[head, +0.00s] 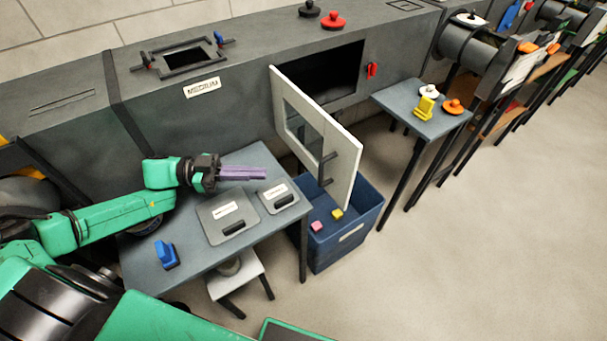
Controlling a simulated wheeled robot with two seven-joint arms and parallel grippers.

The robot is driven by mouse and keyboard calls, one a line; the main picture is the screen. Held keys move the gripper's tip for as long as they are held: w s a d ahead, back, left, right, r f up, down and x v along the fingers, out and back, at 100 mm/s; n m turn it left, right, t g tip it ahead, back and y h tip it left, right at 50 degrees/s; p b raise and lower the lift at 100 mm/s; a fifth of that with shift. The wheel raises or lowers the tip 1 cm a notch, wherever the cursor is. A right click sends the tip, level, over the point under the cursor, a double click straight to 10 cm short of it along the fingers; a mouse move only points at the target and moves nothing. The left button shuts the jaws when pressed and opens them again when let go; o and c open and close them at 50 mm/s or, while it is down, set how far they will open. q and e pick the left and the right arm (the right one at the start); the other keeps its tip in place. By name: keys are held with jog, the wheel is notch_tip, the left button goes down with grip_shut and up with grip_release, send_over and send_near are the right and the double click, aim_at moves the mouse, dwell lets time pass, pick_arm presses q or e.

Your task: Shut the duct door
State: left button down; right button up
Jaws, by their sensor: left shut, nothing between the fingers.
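The duct door (345,150), a white panel with a window and a dark handle (327,168), stands wide open. It swings out from the left side of the dark opening (330,80) in the grey duct (250,65). A red latch (371,70) is on the duct just right of the opening. My left gripper (264,173) has purple fingers, which are shut and empty. It appears above the grey table, left of the door, and a gap shows between its fingertips and the door in the picture. My right gripper is not in view.
The grey table (190,262) holds two grey panels (228,216) (279,197) and a blue object (165,254). A blue bin (372,205) with small blocks is under the door. A side table (400,100) stands right of the opening. Floor at the right is clear.

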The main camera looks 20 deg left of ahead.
pick_arm(q)
jog(key=p+x, duration=0.1)
jog(key=x, duration=1)
jog(key=shift+w, duration=0.1)
